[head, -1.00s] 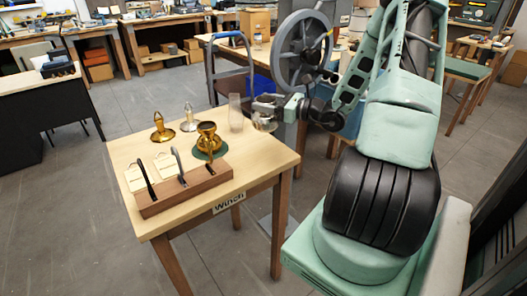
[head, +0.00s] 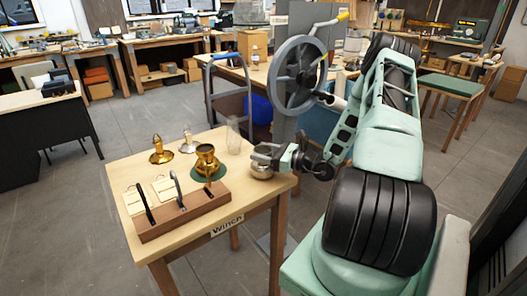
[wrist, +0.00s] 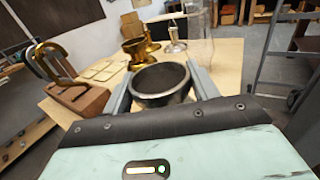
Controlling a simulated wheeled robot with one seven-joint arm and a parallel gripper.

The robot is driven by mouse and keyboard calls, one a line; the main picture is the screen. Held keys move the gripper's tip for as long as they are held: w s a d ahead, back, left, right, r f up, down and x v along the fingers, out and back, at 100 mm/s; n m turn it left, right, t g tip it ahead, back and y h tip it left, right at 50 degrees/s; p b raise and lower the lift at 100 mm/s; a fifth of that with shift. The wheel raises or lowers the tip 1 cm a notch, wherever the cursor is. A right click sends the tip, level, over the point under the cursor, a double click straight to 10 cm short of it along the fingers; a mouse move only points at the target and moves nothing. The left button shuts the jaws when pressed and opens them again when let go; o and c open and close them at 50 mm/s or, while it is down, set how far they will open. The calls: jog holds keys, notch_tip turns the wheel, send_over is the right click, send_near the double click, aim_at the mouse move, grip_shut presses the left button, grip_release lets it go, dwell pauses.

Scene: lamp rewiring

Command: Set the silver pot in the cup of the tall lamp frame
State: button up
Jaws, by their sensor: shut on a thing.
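The silver pot (head: 262,171) is a round, open-topped metal vessel. My gripper (head: 265,158) is shut on it, over the right back part of the small wooden table. In the wrist view the pot (wrist: 160,84) sits upright between the two fingers, its open mouth up. Its height above the table is hard to tell. A brass lamp piece with a flared cup-like top (head: 206,152) stands on a green disc left of the pot. It also shows in the wrist view (wrist: 137,45), beyond the pot. I cannot tell surely whether this is the tall lamp frame.
A brass lamp base (head: 161,153), a silver one (head: 187,145) and a clear glass chimney (head: 233,137) stand at the table's back. A wooden rack (head: 185,217) with upright curved pieces lies along the front. A large grey wheel (head: 302,76) stands behind.

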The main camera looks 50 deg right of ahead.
jog(key=shift+o, duration=0.2)
jog(key=shift+f, duration=0.2)
jog(key=o, duration=1.7)
jog(key=shift+c, duration=0.2)
jog(key=shift+f+b, duration=0.1)
jog(key=shift+b, duration=0.3)
jog(key=b+v, duration=0.4)
jog(key=v, duration=1.3)
jog(key=shift+s+d+f+b, duration=0.15)
jog(key=shift+d+b, duration=0.05)
jog(key=shift+b, duration=0.15)
